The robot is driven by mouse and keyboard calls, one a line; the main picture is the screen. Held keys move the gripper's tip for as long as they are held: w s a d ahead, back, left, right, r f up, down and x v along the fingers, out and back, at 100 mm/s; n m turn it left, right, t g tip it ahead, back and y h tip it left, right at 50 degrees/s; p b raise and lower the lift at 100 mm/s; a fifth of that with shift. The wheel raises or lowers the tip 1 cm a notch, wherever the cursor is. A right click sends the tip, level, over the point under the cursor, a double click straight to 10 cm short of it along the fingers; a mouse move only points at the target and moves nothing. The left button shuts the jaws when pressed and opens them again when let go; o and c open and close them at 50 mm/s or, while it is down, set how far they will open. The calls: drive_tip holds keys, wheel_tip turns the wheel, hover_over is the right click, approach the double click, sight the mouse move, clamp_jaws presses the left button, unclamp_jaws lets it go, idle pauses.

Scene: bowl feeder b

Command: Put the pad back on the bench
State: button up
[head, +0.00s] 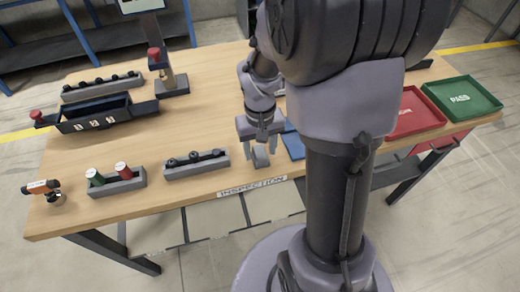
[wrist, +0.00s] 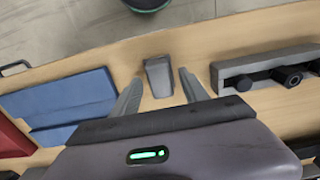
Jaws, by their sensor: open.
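A small grey block (head: 261,157), the likeliest pad, stands on the wooden bench (head: 210,105) near its front edge, just behind the INSPECTION label. In the wrist view the grey block (wrist: 158,76) appears between my two fingertips. My gripper (head: 259,149) is open and points down at the block. In the wrist view my gripper (wrist: 160,84) has a gap on both sides of the block, and no grip on it shows. My arm partly hides the bench to the right.
A flat blue piece (wrist: 65,105) lies beside the block. A grey rack with black knobs (head: 196,164) is on the other side. A holder with green and red cylinders (head: 117,181) stands farther left. Red (head: 413,112) and green (head: 463,98) trays are at right. Bare bench lies behind the rack.

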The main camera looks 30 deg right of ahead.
sight(260, 152)
drive_tip(key=a+r+t+p, duration=0.1)
drive_tip(key=a+r+p, duration=0.25)
drive_tip(key=r, duration=1.15)
drive_tip(key=s+a+r+m+t+y, duration=0.1)
drive_tip(key=s+a+r+t+y, duration=0.1)
drive_tip(key=s+a+r+t, duration=0.2)
drive_tip(key=s+a+r, duration=0.3)
drive_tip(key=s+a, duration=0.4)
drive_tip(key=shift+r+t+p, duration=0.3)
drive_tip(key=shift+r+t, duration=0.1)
